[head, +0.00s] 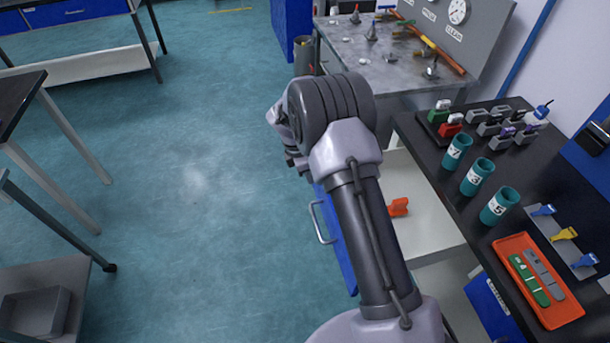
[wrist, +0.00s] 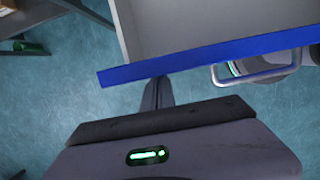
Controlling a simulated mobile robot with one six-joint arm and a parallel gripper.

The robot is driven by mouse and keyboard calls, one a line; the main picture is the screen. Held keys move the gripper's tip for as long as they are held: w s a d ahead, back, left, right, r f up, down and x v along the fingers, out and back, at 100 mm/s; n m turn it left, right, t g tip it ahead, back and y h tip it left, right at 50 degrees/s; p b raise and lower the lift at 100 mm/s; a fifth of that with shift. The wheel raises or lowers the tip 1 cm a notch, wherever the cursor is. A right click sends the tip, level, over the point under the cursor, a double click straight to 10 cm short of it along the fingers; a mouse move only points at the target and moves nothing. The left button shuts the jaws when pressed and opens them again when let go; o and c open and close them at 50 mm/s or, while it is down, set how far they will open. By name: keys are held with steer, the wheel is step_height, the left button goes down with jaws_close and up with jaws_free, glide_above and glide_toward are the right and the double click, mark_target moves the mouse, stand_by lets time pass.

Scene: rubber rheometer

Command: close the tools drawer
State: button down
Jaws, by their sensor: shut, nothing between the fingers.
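The open drawer has a blue front (head: 337,245) with a metal handle (head: 318,222). It sticks out from under the right-hand bench, and its pale interior (head: 430,222) holds an orange item (head: 398,207). My arm covers part of the drawer. In the wrist view the blue front (wrist: 205,62) crosses the picture, with the handle (wrist: 262,72) at right. My gripper (wrist: 158,90) is shut and empty, its fingertips close to the lower edge of the front, left of the handle. I cannot tell whether they touch. In the head view the fingers are hidden.
The black bench (head: 435,170) above carries teal cups (head: 480,172), small clamps and an orange tray (head: 535,275). A grey table (head: 385,55) with gauges stands behind. A dark-topped table (head: 18,100) stands at left. The teal floor (head: 190,150) between is clear.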

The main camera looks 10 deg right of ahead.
mark_target(389, 160)
steer(key=d+p, duration=0.5)
steer(key=d, duration=2.1)
steer(key=shift+d+p, duration=0.1)
steer(key=shift+p, duration=0.25)
